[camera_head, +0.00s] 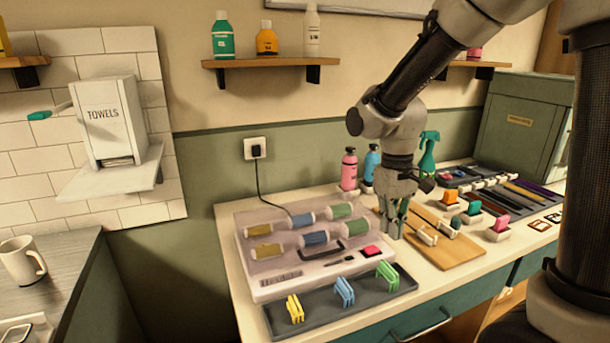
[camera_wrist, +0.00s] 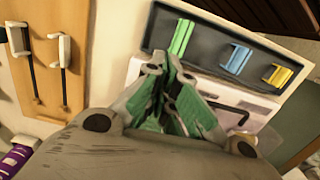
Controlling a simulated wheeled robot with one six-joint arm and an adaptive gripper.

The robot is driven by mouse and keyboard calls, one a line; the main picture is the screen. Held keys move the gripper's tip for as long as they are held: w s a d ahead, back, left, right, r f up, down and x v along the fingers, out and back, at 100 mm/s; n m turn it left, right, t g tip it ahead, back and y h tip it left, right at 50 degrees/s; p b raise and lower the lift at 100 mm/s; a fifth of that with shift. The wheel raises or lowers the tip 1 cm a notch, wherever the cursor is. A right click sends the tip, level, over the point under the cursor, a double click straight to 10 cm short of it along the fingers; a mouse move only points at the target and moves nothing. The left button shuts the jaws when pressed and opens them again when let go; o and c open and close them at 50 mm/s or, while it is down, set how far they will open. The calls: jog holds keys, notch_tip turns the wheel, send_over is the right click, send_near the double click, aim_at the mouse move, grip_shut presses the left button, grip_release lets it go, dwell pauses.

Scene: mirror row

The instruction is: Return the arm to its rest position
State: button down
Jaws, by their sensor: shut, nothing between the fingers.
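My gripper (camera_head: 392,222) hangs from my arm over the counter, pointing down, between the roller case and the wooden board. In the wrist view my gripper (camera_wrist: 170,72) shows its green-padded fingers closed together with nothing between them. The arm is bent, reaching out from the column at the right and down to the counter. Whether the fingertips touch anything below is hard to tell.
A pale case (camera_head: 262,284) with several rollers lies left of my gripper. A dark tray (camera_head: 322,317) of coloured clips is in front. A wooden board (camera_head: 462,250) lies right. Pink (camera_head: 349,170) and blue (camera_head: 372,160) bottles and a green spray bottle (camera_head: 427,158) stand behind.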

jog(key=s+d+r+m+t, duration=0.3)
jog(key=s+d+r+t, duration=0.2)
jog(key=s+d+r, duration=0.7)
jog(key=s+d, duration=0.1)
jog(key=s, duration=0.2)
jog(key=shift+r+m, duration=0.35)
jog(key=shift+m, duration=0.05)
jog(key=shift+s, duration=0.1)
